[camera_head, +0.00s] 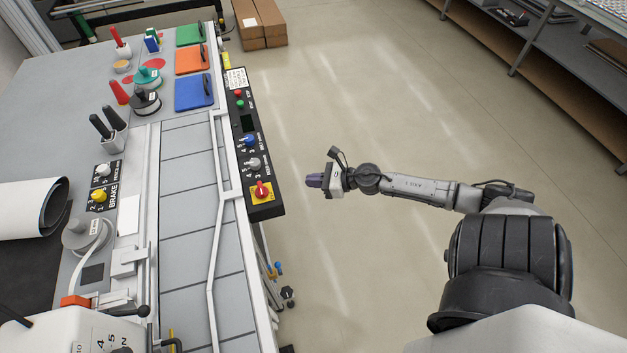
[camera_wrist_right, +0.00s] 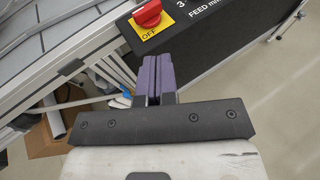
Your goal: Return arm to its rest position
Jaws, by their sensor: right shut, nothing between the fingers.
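My right arm (camera_head: 420,188) reaches in from the right in the head view, stretched out over open floor. My right gripper (camera_head: 314,180) points left at the edge of the machine table, apart from its black control panel (camera_head: 262,212). In the right wrist view the purple fingers of the right gripper (camera_wrist_right: 155,78) are together with nothing between them. The red rotary knob (camera_head: 261,189) on its yellow plate is near the fingertips; it also shows in the right wrist view (camera_wrist_right: 147,14), above the fingers. My left gripper is not in view.
The machine table (camera_head: 180,152) fills the left side, with coloured lidded blocks, knobs and a white roll (camera_head: 30,208). Cardboard boxes (camera_head: 262,26) stand on the floor at the back. Shelving (camera_head: 540,50) runs along the upper right. The floor (camera_head: 380,100) between is clear.

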